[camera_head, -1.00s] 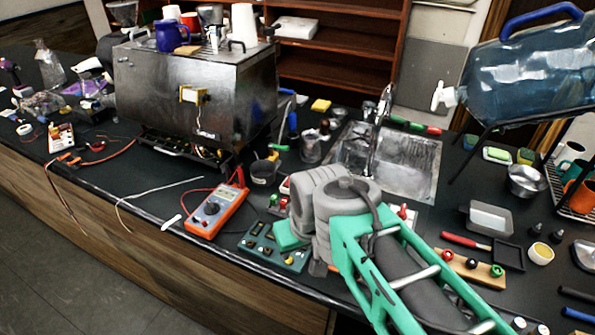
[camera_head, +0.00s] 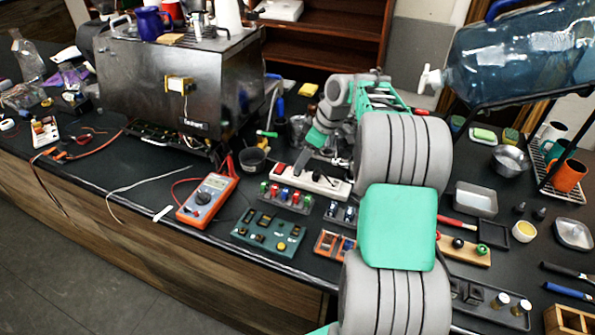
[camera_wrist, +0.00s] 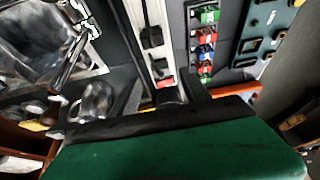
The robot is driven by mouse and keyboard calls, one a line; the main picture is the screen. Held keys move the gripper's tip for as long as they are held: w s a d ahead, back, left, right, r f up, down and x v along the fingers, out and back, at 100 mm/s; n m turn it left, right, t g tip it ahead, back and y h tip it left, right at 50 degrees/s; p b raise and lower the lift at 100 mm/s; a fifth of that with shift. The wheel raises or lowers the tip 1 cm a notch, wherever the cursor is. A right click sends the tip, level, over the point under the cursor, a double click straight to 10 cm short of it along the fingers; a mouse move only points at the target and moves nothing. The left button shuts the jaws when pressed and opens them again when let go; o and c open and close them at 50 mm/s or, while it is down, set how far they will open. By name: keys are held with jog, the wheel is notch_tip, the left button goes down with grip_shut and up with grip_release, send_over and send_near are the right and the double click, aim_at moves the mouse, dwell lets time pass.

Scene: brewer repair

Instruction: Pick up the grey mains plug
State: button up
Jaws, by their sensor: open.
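A white power strip (camera_head: 333,186) lies on the dark counter in the middle of the head view. It runs down the wrist view as well (camera_wrist: 157,55). Dark plugs sit in it; one shows clearly in the wrist view (camera_wrist: 152,38), and a second dark shape (camera_wrist: 162,71) sits nearer to me. I cannot tell for sure which one is the grey mains plug. My gripper (camera_wrist: 168,88) is open, its dark fingers on either side of the strip's near end. In the head view my gripper (camera_head: 316,157) hangs above the strip, partly hidden by my arm.
A row of coloured connectors (camera_head: 285,197) and a green circuit board (camera_head: 268,232) lie in front of the strip. An orange multimeter (camera_head: 208,200) lies to the left. The steel brewer (camera_head: 160,95) stands behind.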

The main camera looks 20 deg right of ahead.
jog(key=p+x, duration=0.1)
jog(key=x, duration=0.3)
jog(key=shift+a+f, duration=0.1)
jog(key=shift+a, duration=0.05)
grip_shut()
dwell(0.4)
